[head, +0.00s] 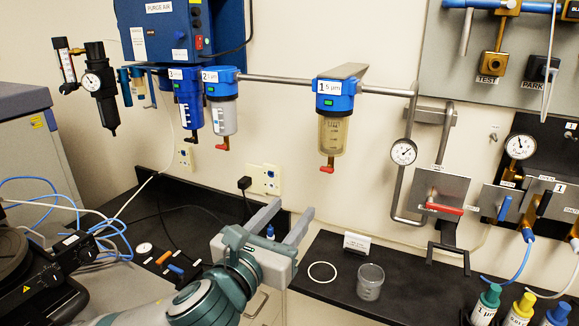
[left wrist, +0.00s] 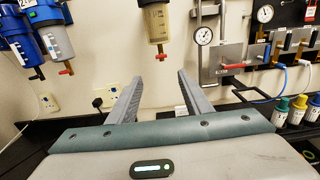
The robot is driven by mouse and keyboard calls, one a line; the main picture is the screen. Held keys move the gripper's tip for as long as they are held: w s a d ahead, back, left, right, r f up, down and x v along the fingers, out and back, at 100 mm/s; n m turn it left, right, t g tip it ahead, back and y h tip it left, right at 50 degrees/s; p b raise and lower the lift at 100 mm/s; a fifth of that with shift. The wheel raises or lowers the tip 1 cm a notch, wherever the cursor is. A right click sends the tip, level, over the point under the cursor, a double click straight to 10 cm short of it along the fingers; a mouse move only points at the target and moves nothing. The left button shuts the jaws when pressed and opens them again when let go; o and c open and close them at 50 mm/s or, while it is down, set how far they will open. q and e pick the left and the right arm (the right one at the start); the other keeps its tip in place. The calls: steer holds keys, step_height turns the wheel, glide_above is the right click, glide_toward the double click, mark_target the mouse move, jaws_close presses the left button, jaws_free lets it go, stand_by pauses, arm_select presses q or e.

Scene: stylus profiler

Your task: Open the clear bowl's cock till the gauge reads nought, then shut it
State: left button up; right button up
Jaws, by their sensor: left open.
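The clear bowl (head: 333,135), slightly yellowish, hangs under the blue filter head marked 1 (head: 335,100) on the wall pipe. Its red cock (head: 327,169) is at the bottom. In the left wrist view the bowl (left wrist: 157,24) and the cock (left wrist: 161,56) show just above the fingers. A round white gauge (head: 403,152) is on the pipe to the right; its reading is too small to tell. My left gripper (head: 291,208) is open and empty, below and left of the cock and apart from it. My right gripper is not in view.
Filters marked 2 (head: 223,117) and 3 (head: 188,110), with cocks below, hang at left. A red-handled valve plate (head: 440,195) is at right. A glass beaker (head: 370,282), a white ring (head: 322,272) and a small sign (head: 357,243) are on the black bench.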

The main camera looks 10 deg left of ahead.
arm_select(q)
glide_toward(326, 171)
steer(key=p+x, duration=0.3)
steer(key=x, duration=0.3)
steer(key=shift+w+r, duration=0.1)
steer(key=shift+r, duration=0.05)
steer(key=shift+x, duration=0.8)
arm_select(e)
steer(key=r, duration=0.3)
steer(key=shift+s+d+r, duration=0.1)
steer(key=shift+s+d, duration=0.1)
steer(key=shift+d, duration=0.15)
arm_select(q)
steer(key=shift+c, duration=0.3)
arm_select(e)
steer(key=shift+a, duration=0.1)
arm_select(q)
steer(key=c, duration=1)
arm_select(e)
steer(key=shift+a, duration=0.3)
